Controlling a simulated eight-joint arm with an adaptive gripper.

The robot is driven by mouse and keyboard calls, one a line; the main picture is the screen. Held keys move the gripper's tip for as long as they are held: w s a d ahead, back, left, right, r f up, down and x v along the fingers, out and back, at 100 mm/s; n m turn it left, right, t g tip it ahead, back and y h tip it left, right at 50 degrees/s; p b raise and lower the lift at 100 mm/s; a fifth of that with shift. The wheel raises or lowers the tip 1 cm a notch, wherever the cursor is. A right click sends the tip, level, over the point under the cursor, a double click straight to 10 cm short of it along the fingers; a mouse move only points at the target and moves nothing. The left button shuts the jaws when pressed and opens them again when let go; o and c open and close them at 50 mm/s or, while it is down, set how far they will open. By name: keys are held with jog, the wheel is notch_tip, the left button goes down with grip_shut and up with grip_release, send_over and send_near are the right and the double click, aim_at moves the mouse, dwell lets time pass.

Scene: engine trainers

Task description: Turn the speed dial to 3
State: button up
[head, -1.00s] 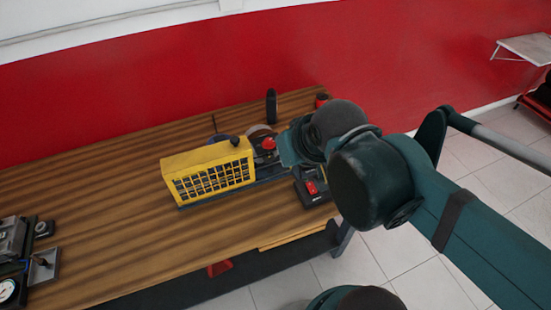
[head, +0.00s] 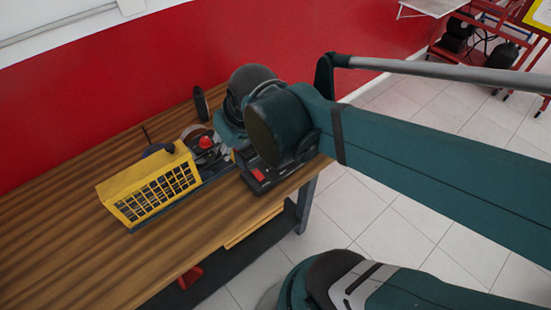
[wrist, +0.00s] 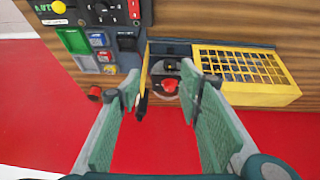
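In the wrist view my gripper (wrist: 164,88) is open, its two green-padded fingers apart. A red knob (wrist: 170,86) on the machine shows between the fingertips, beyond them; contact cannot be told. A black control panel (wrist: 128,12) with a yellow knob (wrist: 58,8), a red switch strip and small dark controls lies at the top left. I cannot tell which control is the speed dial, and no number 3 is readable. In the head view the machine's red knob (head: 205,142) and a black box with a red switch (head: 258,174) show; my arm hides the gripper.
A yellow grille guard (head: 150,187) stands left of the red knob on the wooden bench (head: 60,240); it is on the right in the wrist view (wrist: 245,68). A dark upright post (head: 200,103) stands behind. The bench's left part is clear. A red wall runs behind.

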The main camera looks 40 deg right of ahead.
jog(key=d+f+g, duration=0.2)
jog(key=d+f, duration=0.2)
jog(key=d, duration=0.1)
jog(key=d+f+g+p, duration=0.1)
jog(key=d+f, duration=0.4)
jog(key=w+d+f+g+p, duration=0.1)
jog(key=d+f+g, duration=0.1)
jog(key=d+f, duration=0.2)
jog(key=shift+d+f+g, duration=0.15)
jog(key=shift+d+f, duration=0.05)
jog(key=shift+d, duration=0.25)
jog(key=shift+d+f+g, duration=0.15)
jog(key=shift+d+f, duration=0.05)
jog(key=shift+d, duration=0.25)
jog(key=shift+s, duration=0.1)
jog(key=shift+f, duration=0.2)
jog(key=shift+f+b, duration=0.55)
jog(key=shift+f, duration=3.15)
jog(key=c, duration=0.9)
